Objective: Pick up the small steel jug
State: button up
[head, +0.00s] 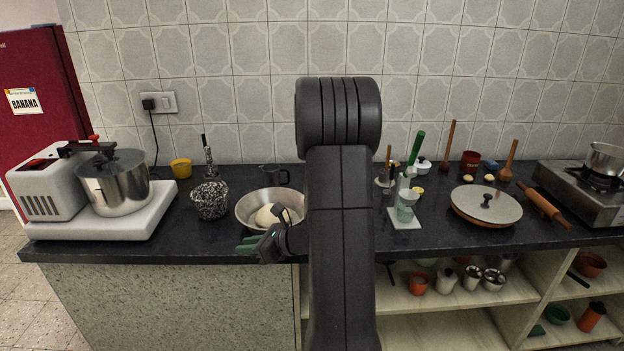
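Several small steel vessels stand on the upper shelf under the counter, right of my arm: one (447,280), a second (472,277) and a third (493,279). They are too small to tell which of them is a jug. A dark grey mug-like jug with a handle (273,175) stands at the back of the counter, left of my arm. My gripper (262,246) is in front of the counter's front edge, near the steel bowl, far left of the shelf vessels. Its fingers are dark and small, so its opening is unclear.
Something green (249,244) lies beside the gripper. An orange cup (418,283) stands left of the shelf vessels. A flat lidded pan (473,214) sits above. The lower shelf looks mostly clear.

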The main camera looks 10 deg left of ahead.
aim_at(270, 172)
jog(key=i+j+z, duration=0.15)
jog(key=z, duration=0.3)
jog(key=j+z, duration=0.4)
jog(key=i+j+z, duration=0.15)
jog(key=j+z, duration=0.15)
jog(key=z, duration=0.15)
jog(key=j, duration=1)
jog(key=i, duration=0.05)
